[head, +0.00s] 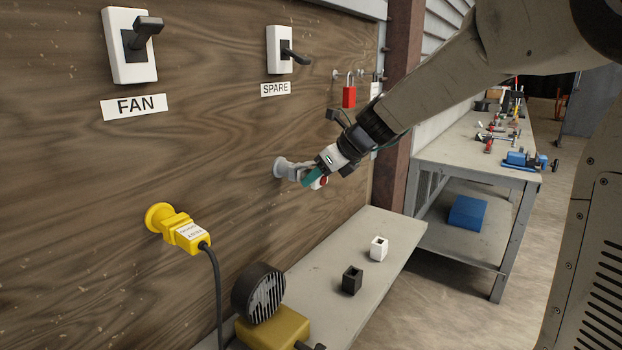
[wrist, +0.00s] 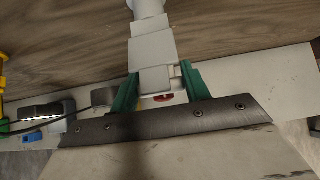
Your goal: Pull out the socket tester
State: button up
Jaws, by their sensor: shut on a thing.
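The socket tester (wrist: 152,50) is a light grey stepped block. In the head view the grey tester (head: 294,170) is at a round grey socket (head: 281,167) on the wooden panel. My gripper (head: 313,179) has green fingers and is shut on the tester's near end. In the wrist view my gripper's green fingers (wrist: 158,92) stand on both sides of the tester, with a small red part between them. The tester's far end reaches a pale round socket (wrist: 145,8) at the top edge. I cannot tell how deep it sits in the socket.
A yellow plug (head: 186,234) with a black cable is in a yellow socket to the left. FAN (head: 131,47) and SPARE (head: 280,50) switches are above. The shelf (head: 390,240) below holds a black block (head: 352,280), a white block (head: 379,248) and a round lamp-like unit (head: 259,292).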

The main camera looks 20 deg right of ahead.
jog(key=shift+s+d, duration=0.3)
jog(key=shift+s, duration=0.15)
dwell(0.3)
jog(key=s+d, duration=0.4)
jog(key=s, duration=0.2)
jog(key=shift+s+d+f, duration=0.25)
jog(key=shift+d+f, duration=0.05)
jog(key=shift+d, duration=0.1)
dwell(0.8)
